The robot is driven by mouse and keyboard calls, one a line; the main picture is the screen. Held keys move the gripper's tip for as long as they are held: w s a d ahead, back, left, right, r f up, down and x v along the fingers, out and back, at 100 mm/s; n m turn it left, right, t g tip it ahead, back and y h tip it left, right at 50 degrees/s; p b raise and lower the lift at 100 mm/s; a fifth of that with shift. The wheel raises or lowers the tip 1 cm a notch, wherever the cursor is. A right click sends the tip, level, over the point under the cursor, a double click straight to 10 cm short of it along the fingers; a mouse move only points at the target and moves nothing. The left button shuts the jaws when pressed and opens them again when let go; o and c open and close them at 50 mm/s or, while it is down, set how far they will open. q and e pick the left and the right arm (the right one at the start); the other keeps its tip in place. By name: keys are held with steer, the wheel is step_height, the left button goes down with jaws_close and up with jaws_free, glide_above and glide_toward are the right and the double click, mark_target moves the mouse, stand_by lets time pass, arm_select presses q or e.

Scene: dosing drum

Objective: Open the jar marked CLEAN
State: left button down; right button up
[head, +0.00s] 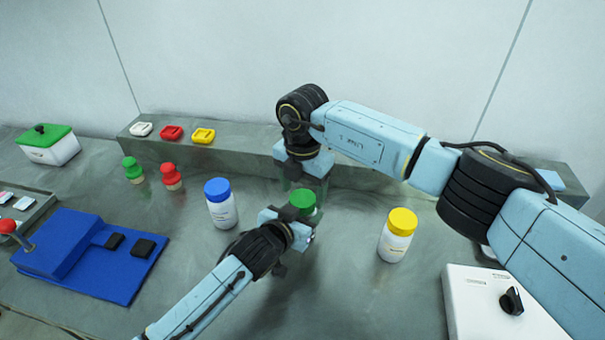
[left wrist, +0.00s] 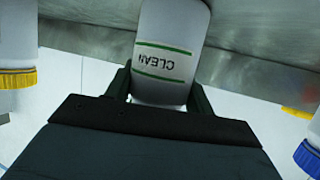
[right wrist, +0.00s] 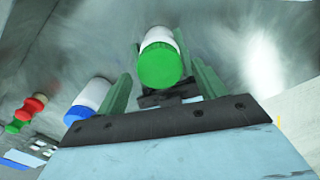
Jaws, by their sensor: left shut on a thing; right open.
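The jar marked CLEAN (left wrist: 165,62) is white with green stripes and stands between the fingers of my left gripper (left wrist: 160,95), which is shut on its body. Its green lid (right wrist: 160,66) is on and faces my right wrist camera; the lid also shows in the head view (head: 302,200). My right gripper (right wrist: 165,85) is open above the jar, its fingers pointing down on both sides of the lid. I cannot tell whether they touch it. In the head view the left gripper hides most of the jar's body.
A blue-lidded jar (head: 221,205) stands left of the held jar, a yellow-lidded jar (head: 397,236) right. Red and green small pieces (head: 171,176) stand behind left. A blue device (head: 85,255) is at left, a white box with a black knob (head: 490,305) at front right. A ledge (head: 235,150) runs behind.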

steer(key=shift+f, duration=0.9)
steer(key=shift+c, duration=0.3)
steer(key=c, duration=1)
steer(key=shift+o, duration=0.2)
steer(key=n, duration=0.5)
steer(key=shift+n, duration=0.4)
steer(key=n, duration=0.4)
steer(key=o, duration=1.1)
